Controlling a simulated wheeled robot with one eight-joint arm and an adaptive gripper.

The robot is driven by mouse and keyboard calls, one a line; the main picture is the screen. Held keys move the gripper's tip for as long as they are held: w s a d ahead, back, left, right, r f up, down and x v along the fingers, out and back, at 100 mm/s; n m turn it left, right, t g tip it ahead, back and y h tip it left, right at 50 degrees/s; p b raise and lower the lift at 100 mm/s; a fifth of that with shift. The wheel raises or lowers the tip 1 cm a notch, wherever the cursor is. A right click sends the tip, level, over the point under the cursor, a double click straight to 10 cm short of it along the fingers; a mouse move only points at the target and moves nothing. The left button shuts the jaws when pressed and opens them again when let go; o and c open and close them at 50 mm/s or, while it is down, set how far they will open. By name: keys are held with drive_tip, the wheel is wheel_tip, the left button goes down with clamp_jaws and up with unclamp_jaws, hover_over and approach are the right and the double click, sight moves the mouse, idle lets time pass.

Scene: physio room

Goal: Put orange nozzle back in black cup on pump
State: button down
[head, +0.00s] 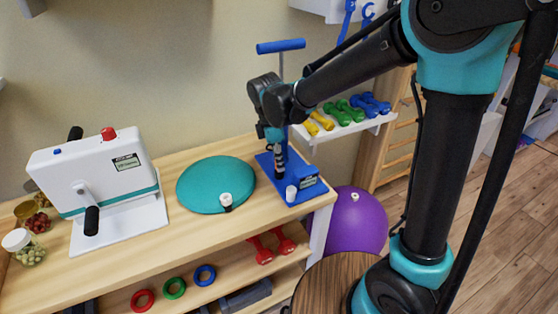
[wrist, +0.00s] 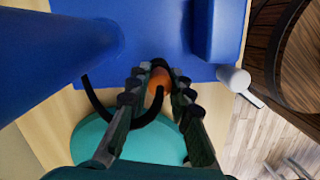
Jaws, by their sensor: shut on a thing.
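The blue pump stands at the right end of the wooden bench in the head view, with its T-handle (head: 281,46) up and its flat base (head: 268,163) on the bench. My gripper (head: 278,160) is down beside the pump's barrel, over the base. In the wrist view my gripper (wrist: 159,80) is shut on the orange nozzle (wrist: 157,83), above the blue base (wrist: 165,40). A black hose (wrist: 98,105) curves below the fingers. A dark rim (wrist: 160,63) shows just beyond the nozzle; I cannot tell whether the nozzle is inside the black cup.
A teal disc (head: 212,185) lies left of the pump with a white-capped item (head: 226,201) at its edge. A white crank machine (head: 95,177) stands further left. A white-capped item (head: 291,193) is at the pump base's front. A purple ball (head: 358,222) is right of the bench.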

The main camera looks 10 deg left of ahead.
drive_tip(key=shift+f, duration=0.25)
drive_tip(key=c, duration=1.3)
unclamp_jaws()
drive_tip(key=shift+o, duration=0.2)
drive_tip(key=shift+r, duration=3.5)
drive_tip(key=w+d+f+m+t+y, duration=0.1)
drive_tip(key=d+f+m+t, duration=0.1)
drive_tip(key=d+m, duration=0.65)
drive_tip(key=w+d+f+m+t, duration=0.15)
drive_tip(key=d+m, duration=0.45)
drive_tip(key=d, duration=0.6)
drive_tip(key=w+d+f+m+t+y, duration=0.1)
drive_tip(key=w+d+m+t, duration=0.15)
drive_tip(key=d+m, duration=0.65)
drive_tip(key=s+d+f+g, duration=0.1)
drive_tip(key=s+f, duration=0.3)
drive_tip(key=s, duration=0.3)
drive_tip(key=s+d+f+n+g, duration=0.1)
drive_tip(key=s+f, duration=0.2)
drive_tip(key=s, duration=0.3)
drive_tip(key=shift+s+d+f, duration=0.2)
drive_tip(key=shift+s+f, duration=0.15)
